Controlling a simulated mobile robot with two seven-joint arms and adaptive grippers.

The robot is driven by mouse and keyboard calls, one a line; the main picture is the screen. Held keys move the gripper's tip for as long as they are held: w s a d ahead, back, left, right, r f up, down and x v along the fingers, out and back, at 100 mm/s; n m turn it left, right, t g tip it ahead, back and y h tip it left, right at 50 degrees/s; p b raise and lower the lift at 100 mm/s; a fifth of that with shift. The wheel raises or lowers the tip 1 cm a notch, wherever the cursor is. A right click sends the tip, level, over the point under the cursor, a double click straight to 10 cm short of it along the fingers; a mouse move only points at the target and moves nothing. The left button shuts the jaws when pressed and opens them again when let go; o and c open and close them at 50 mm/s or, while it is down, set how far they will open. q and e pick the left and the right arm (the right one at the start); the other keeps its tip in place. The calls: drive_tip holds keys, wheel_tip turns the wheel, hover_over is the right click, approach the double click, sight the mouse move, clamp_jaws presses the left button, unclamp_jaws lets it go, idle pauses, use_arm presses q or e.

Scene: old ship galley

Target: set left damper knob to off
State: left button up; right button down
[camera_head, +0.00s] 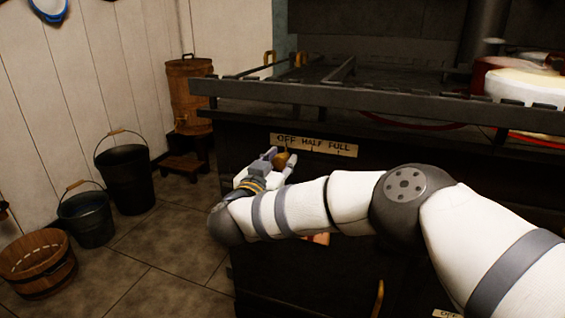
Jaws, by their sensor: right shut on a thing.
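The left damper knob (282,159) is a small brass-coloured knob on the dark front of the stove (400,166). It sits just below the label plate (314,145) reading OFF HALF FULL, under the OFF end. My right gripper (280,161) is at the knob, with its fingers on either side and shut on it. The gripper and wrist hide part of the knob, so its exact pointing is hard to tell. My left gripper is not in view.
A dark rail (400,101) runs along the stove's top edge, above my right arm. Pots (526,84) stand on the stove at right. Buckets (124,178) and a wooden tub (38,264) stand on the floor at left. The tiled floor between is clear.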

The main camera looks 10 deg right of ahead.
drive_tip(key=c, duration=1.6)
unclamp_jaws()
drive_tip(key=shift+a+r, duration=0.1)
drive_tip(key=shift+a, duration=0.15)
drive_tip(key=shift+c, duration=0.2)
drive_tip(key=o, duration=0.4)
drive_tip(key=shift+w+a, duration=0.1)
drive_tip(key=shift+w, duration=0.05)
drive_tip(key=shift+o, duration=0.2)
drive_tip(key=v, duration=1.2)
